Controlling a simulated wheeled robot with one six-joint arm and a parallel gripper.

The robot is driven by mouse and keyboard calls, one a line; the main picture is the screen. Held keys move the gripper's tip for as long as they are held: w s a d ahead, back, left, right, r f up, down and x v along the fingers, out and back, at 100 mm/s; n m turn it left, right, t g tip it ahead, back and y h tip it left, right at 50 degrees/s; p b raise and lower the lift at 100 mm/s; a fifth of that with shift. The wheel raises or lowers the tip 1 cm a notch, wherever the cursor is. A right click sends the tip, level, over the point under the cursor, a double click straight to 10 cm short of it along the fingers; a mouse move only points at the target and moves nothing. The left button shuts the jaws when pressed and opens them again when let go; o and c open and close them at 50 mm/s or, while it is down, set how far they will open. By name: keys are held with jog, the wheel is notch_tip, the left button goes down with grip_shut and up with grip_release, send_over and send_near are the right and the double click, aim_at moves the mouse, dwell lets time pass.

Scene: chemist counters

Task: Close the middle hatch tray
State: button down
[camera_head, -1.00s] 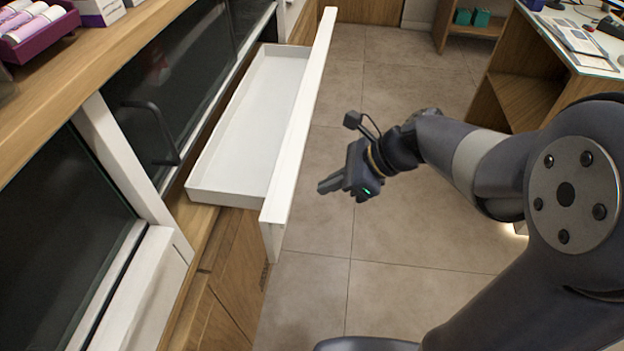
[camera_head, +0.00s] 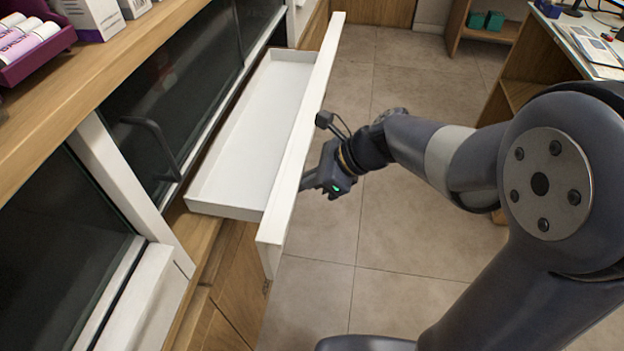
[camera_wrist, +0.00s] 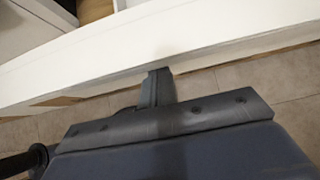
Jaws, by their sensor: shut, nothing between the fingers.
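The middle hatch tray (camera_head: 245,140) is a long white, empty tray pulled out from the wooden counter, with a tall white front panel (camera_head: 299,140). The panel also crosses the wrist view (camera_wrist: 110,52). My gripper (camera_head: 306,181) is shut and empty, at the outer face of the front panel, around the middle of its length. In the wrist view its closed fingers (camera_wrist: 157,84) point at the panel and overlap its lower edge. I cannot tell whether the fingertips touch it.
A dark glass hatch with a black handle (camera_head: 155,145) stands behind the tray. A wooden shelf (camera_head: 120,60) above holds a purple box of rolls (camera_head: 30,45) and white cartons (camera_head: 95,15). A desk (camera_head: 570,45) stands at the back right. Tiled floor (camera_head: 330,290) is clear beside the tray.

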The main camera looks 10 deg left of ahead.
jog(key=a+p, duration=0.1)
jog(key=a, duration=0.4)
jog(key=a+p, duration=0.1)
jog(key=a, duration=0.4)
jog(key=a+p, duration=0.2)
jog(key=a, duration=0.3)
jog(key=shift+w+a, duration=0.25)
jog(key=shift+a, duration=0.1)
jog(key=shift+a+r, duration=0.15)
jog(key=shift+a, duration=0.1)
jog(key=shift+w+d, duration=0.15)
jog(key=shift+d, duration=0.3)
jog(key=d, duration=0.3)
jog(key=shift+d+r, duration=0.1)
jog(key=shift+d, duration=0.25)
jog(key=v, duration=0.9)
jog(key=shift+s+d, duration=0.2)
jog(key=shift+a, duration=0.1)
